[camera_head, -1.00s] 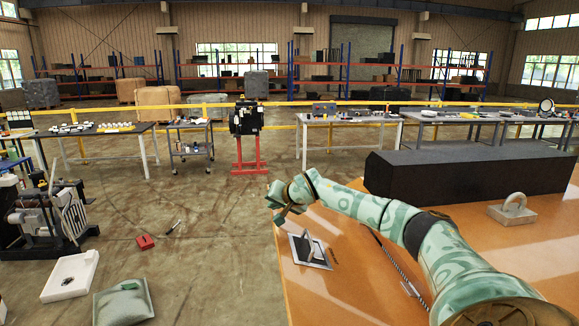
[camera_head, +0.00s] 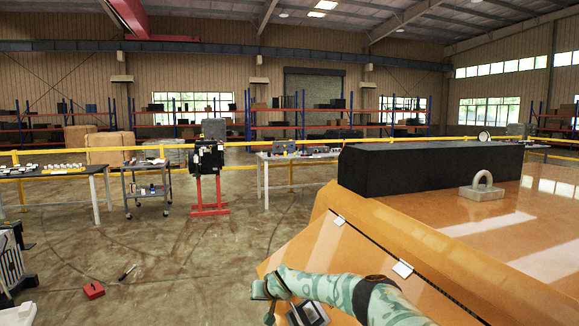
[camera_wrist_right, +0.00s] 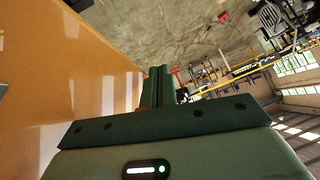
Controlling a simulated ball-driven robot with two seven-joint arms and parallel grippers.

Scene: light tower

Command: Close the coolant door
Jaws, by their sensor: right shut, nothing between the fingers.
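The coolant door (camera_head: 345,262) is an orange panel on the side of the orange machine in the head view. Two pale hinges lie along its upper right edge, and it slopes down to the left from there. A dark-framed latch plate (camera_head: 308,314) sits near the bottom of the picture, partly hidden by my arm. My right gripper (camera_head: 268,298) is at the door's lower left edge; touching or apart cannot be told. In the right wrist view its fingers (camera_wrist_right: 158,88) are shut and empty, beside an orange surface (camera_wrist_right: 70,75). My left gripper is not in view.
A long black block (camera_head: 430,168) and a grey lifting ring (camera_head: 482,186) sit on the machine top. Open floor lies to the left, with a small red box (camera_head: 93,290) on it. A red stand (camera_head: 209,195) and a cart (camera_head: 146,188) stand farther back.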

